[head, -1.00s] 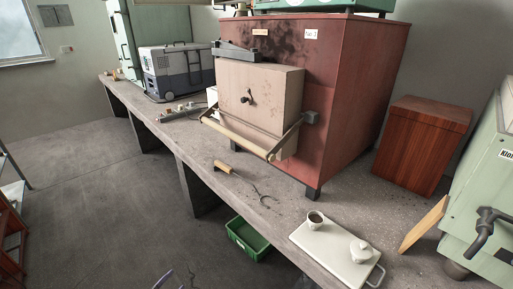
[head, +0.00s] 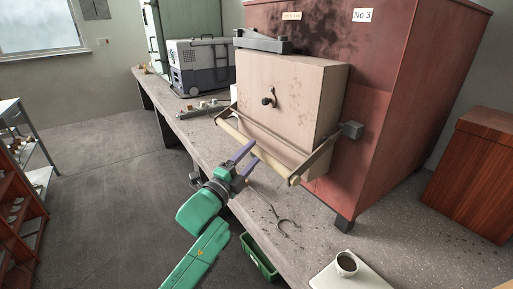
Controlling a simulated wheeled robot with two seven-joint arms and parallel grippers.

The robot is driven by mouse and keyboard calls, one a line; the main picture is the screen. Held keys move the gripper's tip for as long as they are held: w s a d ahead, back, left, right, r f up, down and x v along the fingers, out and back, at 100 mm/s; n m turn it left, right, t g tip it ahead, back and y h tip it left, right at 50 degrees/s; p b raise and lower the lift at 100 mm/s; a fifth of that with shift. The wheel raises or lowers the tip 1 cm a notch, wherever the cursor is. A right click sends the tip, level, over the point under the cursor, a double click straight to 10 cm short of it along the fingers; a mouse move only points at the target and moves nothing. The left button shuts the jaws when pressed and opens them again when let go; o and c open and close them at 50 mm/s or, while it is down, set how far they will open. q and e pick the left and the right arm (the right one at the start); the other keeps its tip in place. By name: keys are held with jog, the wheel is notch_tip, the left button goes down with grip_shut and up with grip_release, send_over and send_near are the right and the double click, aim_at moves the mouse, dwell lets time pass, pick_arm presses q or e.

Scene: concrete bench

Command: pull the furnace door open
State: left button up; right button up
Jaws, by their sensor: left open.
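The red furnace (head: 412,90) stands on the bench with its thick beige door (head: 312,95) on its front, and no gap shows between them. The door has a small dark knob (head: 268,101) and a pale bar handle (head: 270,166) held on side brackets along its lower front. My left gripper (head: 252,153), with purple fingers on a green arm, is open at the middle of the bar. Its fingertips overlap the bar in the picture; I cannot tell whether they touch or straddle it. My right gripper is not in view.
Tongs (head: 281,220) lie on the bench (head: 305,238) below the handle. A white tray (head: 330,280) with a cup (head: 346,263) is at the front right. A green bin (head: 262,262) stands below the bench edge. A wooden box (head: 475,170) is right of the furnace.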

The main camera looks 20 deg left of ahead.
aim_at(257, 149)
pick_arm(q)
jog(key=shift+x, duration=1.5)
grip_shut()
